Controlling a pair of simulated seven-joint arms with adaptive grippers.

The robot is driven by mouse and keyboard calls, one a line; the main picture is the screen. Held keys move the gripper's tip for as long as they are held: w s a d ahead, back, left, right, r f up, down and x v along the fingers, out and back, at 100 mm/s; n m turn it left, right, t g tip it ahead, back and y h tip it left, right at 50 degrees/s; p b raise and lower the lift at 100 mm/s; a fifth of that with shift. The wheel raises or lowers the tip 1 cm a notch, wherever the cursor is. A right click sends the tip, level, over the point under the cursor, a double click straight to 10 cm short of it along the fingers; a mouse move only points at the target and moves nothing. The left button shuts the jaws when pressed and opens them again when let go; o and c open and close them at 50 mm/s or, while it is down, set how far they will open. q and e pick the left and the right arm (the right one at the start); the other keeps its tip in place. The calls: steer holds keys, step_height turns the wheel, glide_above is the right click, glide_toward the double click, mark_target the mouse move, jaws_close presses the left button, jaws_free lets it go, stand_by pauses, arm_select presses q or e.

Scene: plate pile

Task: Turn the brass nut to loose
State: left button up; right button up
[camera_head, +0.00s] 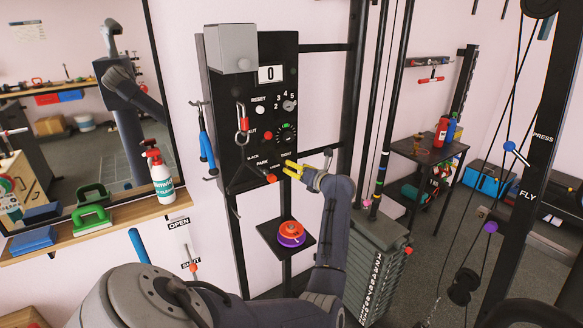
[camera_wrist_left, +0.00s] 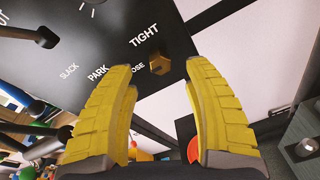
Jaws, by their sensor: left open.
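The brass nut (camera_wrist_left: 159,64) sits on the black panel (camera_wrist_left: 190,80) in the left wrist view, just below the word TIGHT and next to a partly covered word ending in OSE. My left gripper (camera_wrist_left: 161,85) is open and empty. Its two yellow fingers point at the panel, with the nut showing in the gap just beyond the tips, apart from them. In the head view my left gripper (camera_head: 290,169) is at the lower right of the panel (camera_head: 226,107), and I cannot make out the nut there. My right gripper is not in view.
A lever with an orange end (camera_head: 270,178) stands out left of my gripper. A small shelf below holds orange and purple discs (camera_head: 291,234). A weight stack (camera_head: 365,255) stands at right.

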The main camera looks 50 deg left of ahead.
arm_select(q)
steer(key=v, duration=0.7)
stand_by(0.4)
